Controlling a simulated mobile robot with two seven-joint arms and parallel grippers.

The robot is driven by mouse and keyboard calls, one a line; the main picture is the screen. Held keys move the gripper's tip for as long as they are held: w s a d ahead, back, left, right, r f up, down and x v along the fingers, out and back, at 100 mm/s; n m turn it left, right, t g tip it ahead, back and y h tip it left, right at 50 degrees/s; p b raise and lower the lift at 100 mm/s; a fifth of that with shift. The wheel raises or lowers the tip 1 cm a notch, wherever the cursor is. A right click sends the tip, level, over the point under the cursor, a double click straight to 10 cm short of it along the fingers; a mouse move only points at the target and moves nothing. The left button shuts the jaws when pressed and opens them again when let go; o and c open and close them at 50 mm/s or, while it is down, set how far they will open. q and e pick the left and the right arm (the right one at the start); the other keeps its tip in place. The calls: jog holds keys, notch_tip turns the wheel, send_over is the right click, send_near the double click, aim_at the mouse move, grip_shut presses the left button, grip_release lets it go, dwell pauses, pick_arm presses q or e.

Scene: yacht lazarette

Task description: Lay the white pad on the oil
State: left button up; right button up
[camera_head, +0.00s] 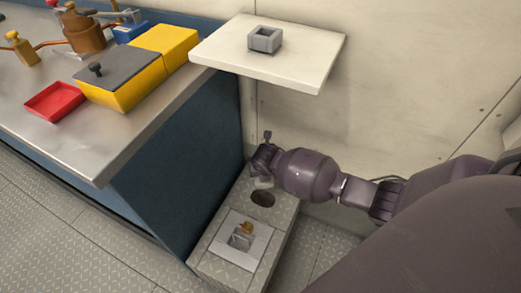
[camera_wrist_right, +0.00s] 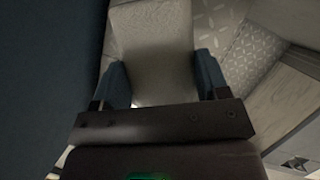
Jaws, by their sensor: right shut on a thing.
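A dark oval patch (camera_head: 262,198), which looks like the oil, lies on the grey tread-plate step in the head view. My right gripper (camera_head: 263,168) is just beyond the patch, over the far end of the step. A small part of the white pad (camera_head: 263,183) shows below it, close to the patch's far edge. In the right wrist view, my right gripper (camera_wrist_right: 163,82) has its two blue fingers on either side of the pale pad (camera_wrist_right: 152,45) and is shut on it. I cannot tell whether the pad touches the step. My left gripper is not in view.
The step (camera_head: 210,262) bears a white plate (camera_head: 262,236) with a small fitting. A blue cabinet wall (camera_head: 185,165) stands close on the left. A white shelf (camera_head: 300,70) with a grey square holder (camera_head: 264,39) overhangs from behind. The counter holds a yellow box (camera_head: 125,92) and red tray (camera_head: 54,101).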

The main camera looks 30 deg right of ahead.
jog(key=f+b, duration=0.2)
jog(key=f, duration=0.2)
jog(key=shift+s, duration=0.2)
notch_tip(320, 180, down, 9)
jog(key=b, duration=0.5)
jog(key=shift+r, duration=0.15)
jog(key=shift+f+b, duration=0.65)
jog(key=shift+f, duration=0.75)
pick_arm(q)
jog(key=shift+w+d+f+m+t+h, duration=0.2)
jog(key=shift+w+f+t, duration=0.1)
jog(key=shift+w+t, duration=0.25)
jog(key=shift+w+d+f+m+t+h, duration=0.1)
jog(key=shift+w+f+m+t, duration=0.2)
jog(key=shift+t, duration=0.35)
pick_arm(e)
jog(key=shift+w+f, duration=0.2)
jog(key=shift+f, duration=0.2)
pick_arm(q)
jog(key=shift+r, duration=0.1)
pick_arm(e)
jog(key=shift+s+f, duration=0.1)
jog(key=shift+f, duration=0.2)
